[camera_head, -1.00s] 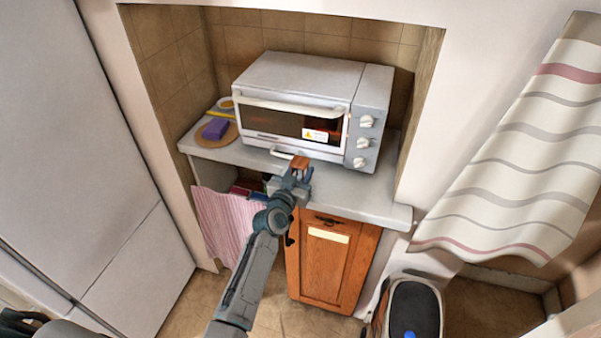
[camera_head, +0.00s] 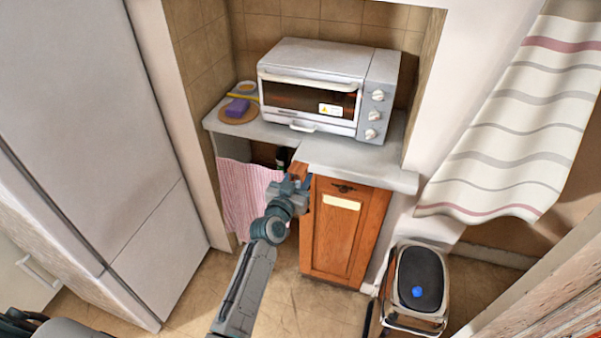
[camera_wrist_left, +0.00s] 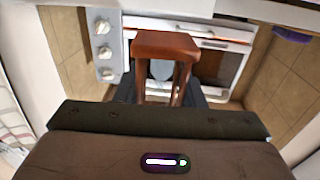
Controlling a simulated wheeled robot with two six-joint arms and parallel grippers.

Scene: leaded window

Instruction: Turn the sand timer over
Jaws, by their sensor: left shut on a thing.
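The sand timer shows in the left wrist view as a reddish-brown wooden frame (camera_wrist_left: 166,45) with posts and pale glass (camera_wrist_left: 161,70) between them. My left gripper (camera_head: 291,184) is shut on it. In the head view only a small brown part of the timer (camera_head: 298,171) shows above the jaws, in front of the counter edge. The fingers hide much of it, and I cannot make out the sand. My right gripper is not in view.
A white toaster oven (camera_head: 315,85) stands on the grey counter (camera_head: 350,160). A purple sponge (camera_head: 238,107) lies on a round board at the left. Below are a pink striped cloth (camera_head: 245,195) and a wooden cabinet door (camera_head: 345,235). A step stool (camera_head: 420,280) stands at the right.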

